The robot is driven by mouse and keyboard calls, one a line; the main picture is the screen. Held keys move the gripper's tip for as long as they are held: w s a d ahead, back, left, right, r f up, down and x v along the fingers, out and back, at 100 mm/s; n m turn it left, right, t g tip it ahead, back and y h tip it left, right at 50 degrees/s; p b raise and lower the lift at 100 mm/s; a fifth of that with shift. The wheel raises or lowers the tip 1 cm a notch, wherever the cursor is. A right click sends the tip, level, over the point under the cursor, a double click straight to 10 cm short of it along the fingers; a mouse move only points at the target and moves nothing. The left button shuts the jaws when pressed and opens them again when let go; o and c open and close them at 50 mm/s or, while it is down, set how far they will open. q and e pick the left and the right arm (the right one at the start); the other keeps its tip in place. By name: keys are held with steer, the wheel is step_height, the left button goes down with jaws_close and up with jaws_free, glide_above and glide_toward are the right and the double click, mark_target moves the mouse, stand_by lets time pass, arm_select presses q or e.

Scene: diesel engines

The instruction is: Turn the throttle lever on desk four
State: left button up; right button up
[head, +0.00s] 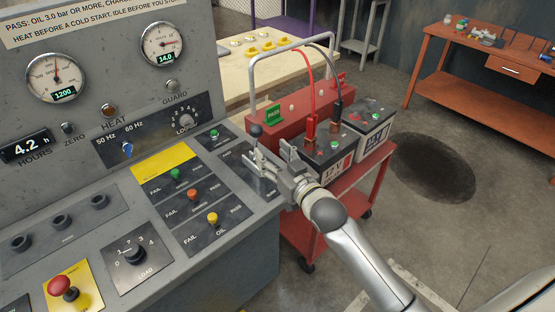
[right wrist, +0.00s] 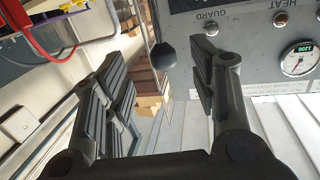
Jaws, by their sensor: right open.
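The throttle lever (head: 256,131) stands at the right edge of the grey sloped desk (head: 120,197), a thin lever with a dark ball knob. In the right wrist view the ball knob (right wrist: 163,55) shows between the two fingers, beyond their tips or level with them; I cannot tell which. My right gripper (head: 270,159) is open beside the lever, its arm coming in from the lower right. Its black fingers (right wrist: 160,80) are apart with nothing clamped between them. The lever's lower part is partly hidden by a finger. My left gripper is not in view.
Close by are coloured toggles (head: 193,194), the LOAD dial (head: 134,254) and a red mushroom button (head: 62,287). A red trolley (head: 340,196) with batteries (head: 324,150) and cables stands right behind the gripper. An orange bench (head: 470,75) is farther back, with open floor between.

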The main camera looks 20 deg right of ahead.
steer(key=shift+s+d, duration=0.15)
steer(key=shift+s, duration=0.85)
